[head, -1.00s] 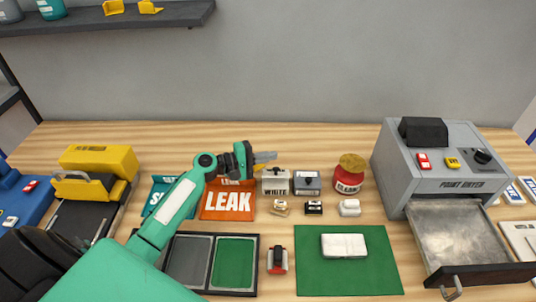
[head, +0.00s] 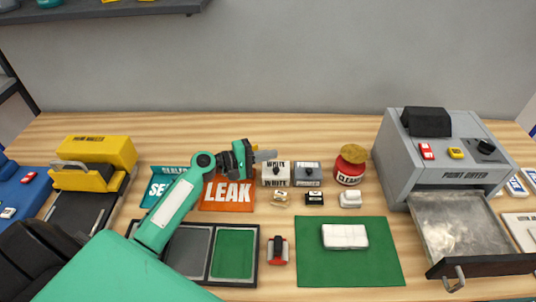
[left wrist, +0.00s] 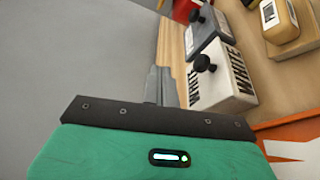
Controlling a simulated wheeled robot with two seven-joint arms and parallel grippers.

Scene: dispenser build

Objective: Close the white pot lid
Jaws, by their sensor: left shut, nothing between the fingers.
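The white pot (head: 276,176) is a small box lettered WHITE, standing on the table right of the orange LEAK pouch. Its lid with a black knob shows in the left wrist view (left wrist: 222,82); the lid seems to lie on top, though I cannot tell whether it is fully seated. My left gripper (head: 268,155) is shut and empty, with its fingertips just above the back of the white pot. In the left wrist view its grey fingers (left wrist: 160,85) are beside the pot, and I cannot tell whether they touch. My right gripper is not in view.
A grey primer pot (head: 307,175) stands close to the white pot's right. A red cleaner jar (head: 350,166) is further right, by the paint dryer (head: 440,160). Small stamps, including a white one (head: 350,199), sit in front. A green mat (head: 350,265) holds a white block.

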